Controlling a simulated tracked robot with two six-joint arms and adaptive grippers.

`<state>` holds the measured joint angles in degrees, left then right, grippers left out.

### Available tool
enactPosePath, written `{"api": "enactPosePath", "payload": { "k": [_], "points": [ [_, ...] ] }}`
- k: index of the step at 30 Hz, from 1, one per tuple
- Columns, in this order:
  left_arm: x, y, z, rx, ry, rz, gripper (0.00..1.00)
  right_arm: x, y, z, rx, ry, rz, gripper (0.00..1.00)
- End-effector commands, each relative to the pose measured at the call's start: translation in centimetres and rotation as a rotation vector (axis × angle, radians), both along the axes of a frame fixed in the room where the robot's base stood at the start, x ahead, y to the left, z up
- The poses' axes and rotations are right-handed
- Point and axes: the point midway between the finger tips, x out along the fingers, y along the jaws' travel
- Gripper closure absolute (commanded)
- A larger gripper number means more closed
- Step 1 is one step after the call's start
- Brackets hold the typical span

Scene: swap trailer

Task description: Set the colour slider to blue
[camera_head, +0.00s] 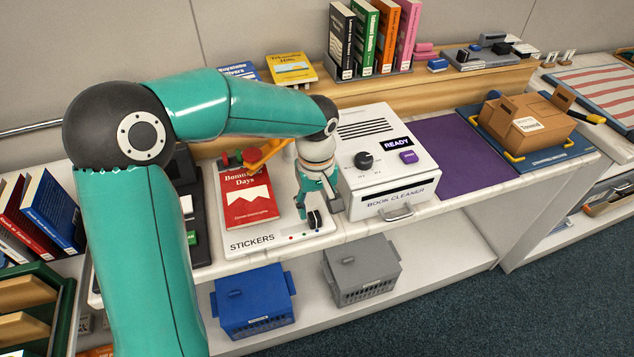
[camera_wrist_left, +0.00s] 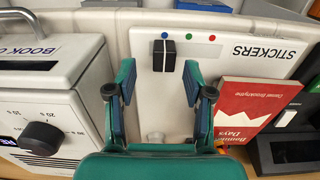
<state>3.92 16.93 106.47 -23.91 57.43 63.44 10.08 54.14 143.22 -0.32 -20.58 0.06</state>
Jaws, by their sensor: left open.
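The sticker machine (camera_head: 255,238) is a white panel labelled STICKERS, and it also shows in the left wrist view (camera_wrist_left: 228,72). Its black slider knob (camera_wrist_left: 164,55) lines up with the blue dot (camera_wrist_left: 164,35). The green dot (camera_wrist_left: 187,37) and red dot (camera_wrist_left: 212,37) lie to the right in that view. My left gripper (camera_head: 319,212) is open above the panel, pointing down. In the left wrist view its fingers (camera_wrist_left: 158,80) stand apart on either side of the knob's line, with no visible contact. My right gripper is not in view.
A red book (camera_head: 248,198) lies on the machine, left of my gripper. The white book cleaner (camera_head: 385,165) with a dial and READY display stands close on the right. Blue (camera_head: 252,300) and grey (camera_head: 361,270) baskets sit on the shelf below. A purple mat (camera_head: 450,155) is clear.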

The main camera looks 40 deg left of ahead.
Motion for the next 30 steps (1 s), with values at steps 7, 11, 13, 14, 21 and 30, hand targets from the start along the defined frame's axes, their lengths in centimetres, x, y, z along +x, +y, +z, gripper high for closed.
{"api": "enactPosePath", "payload": {
  "k": [7,11,13,14,21,30],
  "points": [
    [0.1,0.0,5.1,0.0,-0.006,-0.001,0.48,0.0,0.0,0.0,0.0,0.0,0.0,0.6],
    [0.1,0.0,6.9,0.0,-0.004,-0.001,0.48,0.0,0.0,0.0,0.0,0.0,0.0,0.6],
    [0.1,0.0,7.6,0.0,-0.004,-0.001,0.48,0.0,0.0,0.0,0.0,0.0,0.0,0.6],
    [0.1,0.0,7.8,0.0,-0.002,-0.002,0.48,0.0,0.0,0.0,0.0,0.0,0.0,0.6],
    [0.0,0.0,8.2,-0.001,-0.002,-0.002,0.48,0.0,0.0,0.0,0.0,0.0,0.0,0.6],
    [0.1,0.0,8.2,-0.001,-0.002,-0.002,0.48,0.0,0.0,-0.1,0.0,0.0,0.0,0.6]
  ]
}}
